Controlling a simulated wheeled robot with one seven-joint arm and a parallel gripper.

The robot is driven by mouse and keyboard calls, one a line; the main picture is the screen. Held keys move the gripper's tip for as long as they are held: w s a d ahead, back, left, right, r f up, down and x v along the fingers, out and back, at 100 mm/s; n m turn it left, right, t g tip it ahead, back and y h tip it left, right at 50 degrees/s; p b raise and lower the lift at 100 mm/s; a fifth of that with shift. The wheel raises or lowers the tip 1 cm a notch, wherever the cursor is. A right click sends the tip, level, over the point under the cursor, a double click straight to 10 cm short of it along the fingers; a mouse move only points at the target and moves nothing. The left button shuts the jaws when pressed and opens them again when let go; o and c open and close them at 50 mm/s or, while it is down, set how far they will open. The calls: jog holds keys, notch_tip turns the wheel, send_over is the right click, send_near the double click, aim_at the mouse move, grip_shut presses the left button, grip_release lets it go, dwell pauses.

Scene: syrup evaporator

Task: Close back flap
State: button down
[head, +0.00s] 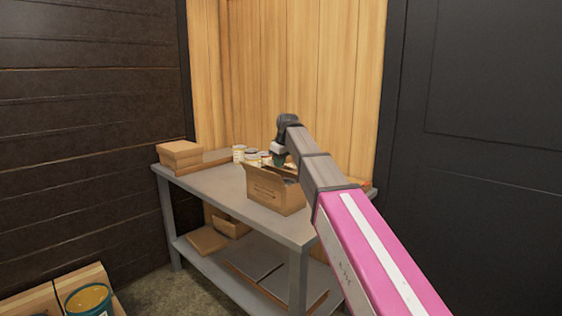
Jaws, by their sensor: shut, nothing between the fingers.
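An open cardboard box (275,197) stands on the grey table in the head view. A flap stands up along its near left side. The back of the box is mostly hidden by my arm, so I cannot tell how the back flap lies. My gripper (278,161) points down just above the far side of the box. It is small and partly blocked by my arm, shut with nothing held. I cannot tell whether it touches the box or a flap.
The grey table (225,199) stands against a wooden wall. Several cans (239,153) stand behind the box. A closed carton (179,155) sits at the far left. The lower shelf holds flat cardboard (208,241). A bucket (88,301) stands at lower left.

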jog(key=shift+s+a+f+t+h, duration=0.3)
jog(key=shift+f+t+h, duration=0.2)
jog(key=shift+f+t, duration=0.1)
jog(key=shift+s+a+f+t+h, duration=0.2)
jog(key=shift+s+f+t+h, duration=0.1)
jog(key=shift+f+t+h, duration=0.25)
jog(key=shift+w+d+r, duration=0.35)
jog(key=shift+w+d, duration=0.05)
jog(key=shift+w, duration=0.1)
